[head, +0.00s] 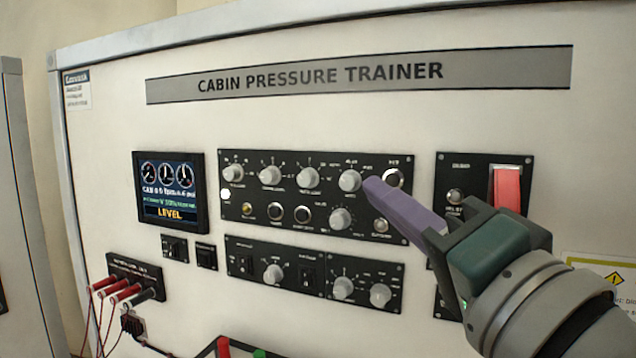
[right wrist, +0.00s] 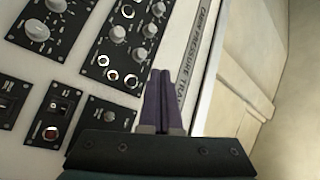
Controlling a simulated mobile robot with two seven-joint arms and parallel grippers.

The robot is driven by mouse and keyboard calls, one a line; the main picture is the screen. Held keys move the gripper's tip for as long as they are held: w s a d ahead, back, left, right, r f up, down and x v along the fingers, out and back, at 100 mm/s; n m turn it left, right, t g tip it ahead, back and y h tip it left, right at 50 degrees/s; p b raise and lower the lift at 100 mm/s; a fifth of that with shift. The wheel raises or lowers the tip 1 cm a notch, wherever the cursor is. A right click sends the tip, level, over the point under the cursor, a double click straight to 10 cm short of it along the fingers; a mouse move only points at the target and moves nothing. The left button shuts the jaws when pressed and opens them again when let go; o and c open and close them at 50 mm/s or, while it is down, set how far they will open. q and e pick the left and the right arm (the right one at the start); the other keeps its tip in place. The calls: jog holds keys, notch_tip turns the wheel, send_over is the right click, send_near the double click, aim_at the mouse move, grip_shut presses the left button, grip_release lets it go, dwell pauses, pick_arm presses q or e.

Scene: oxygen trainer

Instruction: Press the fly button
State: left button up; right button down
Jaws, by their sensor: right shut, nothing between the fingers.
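The upper black control panel (head: 230,160) on the white trainer board carries a row of round buttons under its knobs: a yellowish button (head: 247,209), a dark button with a pale ring (head: 274,213) and another like it (head: 302,214). One more ringed button (head: 393,178) is at the panel's upper right. The small labels are too blurred to tell which one is the fly button. My right gripper (head: 374,186) is shut and empty, its purple fingertips in front of the panel's right part, near a grey knob (head: 349,181). The closed fingers (right wrist: 160,88) also show in the right wrist view. My left gripper is out of view.
A display reading LEVEL (head: 170,193) is left of the panel. A red-handled switch (head: 507,187) is beside my right gripper. A lower knob panel (head: 260,270) sits beneath. Red plugs with cables (head: 118,288) stick out at the lower left.

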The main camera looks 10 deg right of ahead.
aim_at(393, 180)
jog(key=shift+w+d+b, duration=0.25)
jog(key=shift+w+d, duration=0.55)
jog(key=shift+w, duration=0.35)
jog(key=shift+w+d+b, duration=0.25)
jog(key=shift+w+d, duration=0.55)
jog(key=shift+w, duration=0.35)
jog(key=shift+w, duration=0.1)
jog(key=shift+w+d, duration=0.2)
dwell(0.3)
jog(key=shift+w+d, duration=0.1)
jog(key=shift+w, duration=0.05)
dwell(0.4)
jog(key=shift+w+d, duration=0.2)
jog(key=shift+w, duration=0.05)
dwell(0.5)
jog(key=shift+s, duration=0.1)
jog(key=shift+s+a, duration=0.5)
jog(key=shift+s, duration=0.15)
